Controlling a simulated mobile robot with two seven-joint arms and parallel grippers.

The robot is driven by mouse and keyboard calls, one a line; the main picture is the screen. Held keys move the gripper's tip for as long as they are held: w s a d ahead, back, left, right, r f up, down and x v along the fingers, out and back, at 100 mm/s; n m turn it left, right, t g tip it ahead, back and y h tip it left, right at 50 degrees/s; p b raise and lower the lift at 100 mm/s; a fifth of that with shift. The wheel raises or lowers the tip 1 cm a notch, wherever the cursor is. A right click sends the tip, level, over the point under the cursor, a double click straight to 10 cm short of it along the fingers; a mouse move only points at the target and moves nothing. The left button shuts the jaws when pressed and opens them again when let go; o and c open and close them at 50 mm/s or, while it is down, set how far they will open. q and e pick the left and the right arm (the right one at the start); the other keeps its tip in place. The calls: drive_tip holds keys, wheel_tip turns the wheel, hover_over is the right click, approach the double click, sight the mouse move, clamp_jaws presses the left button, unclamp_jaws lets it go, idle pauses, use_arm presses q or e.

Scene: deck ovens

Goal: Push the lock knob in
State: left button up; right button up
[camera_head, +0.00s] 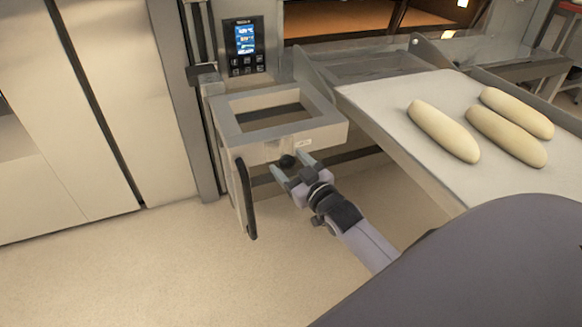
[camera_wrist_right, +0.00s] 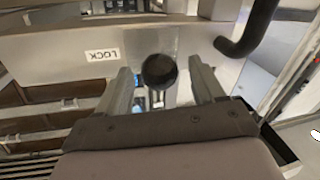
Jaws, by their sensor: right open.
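The lock knob (camera_head: 287,161) is a small black round knob on the front face of the pale metal bracket (camera_head: 237,149). In the right wrist view the knob (camera_wrist_right: 159,71) shows beside a white label reading LOCK (camera_wrist_right: 102,55). My right gripper (camera_head: 291,166) is open, with its fingers pointing at the bracket's front and one on each side of the knob. In the right wrist view the right gripper (camera_wrist_right: 158,80) has the knob in the gap between its fingers, with space on both sides. Whether a finger touches the bracket I cannot tell. My left gripper is not in view.
A loader board (camera_head: 390,95) with several pale loaves (camera_head: 443,131) extends to the right of the bracket. A control panel (camera_head: 245,45) is on the oven behind. A black handle (camera_head: 246,197) hangs at the bracket's left. The floor (camera_head: 130,265) at front left is clear.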

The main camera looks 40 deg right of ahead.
drive_tip(key=shift+c, duration=0.4)
clamp_jaws()
drive_tip(key=shift+w+d, duration=0.15)
drive_tip(key=shift+w, duration=0.4)
drive_tip(key=shift+w+d, duration=0.15)
drive_tip(key=shift+w, duration=0.4)
drive_tip(key=shift+w+r, duration=0.1)
drive_tip(key=shift+w, duration=0.05)
drive_tip(key=shift+d, duration=0.1)
drive_tip(key=shift+o, duration=0.4)
unclamp_jaws()
drive_tip(key=shift+w, duration=0.15)
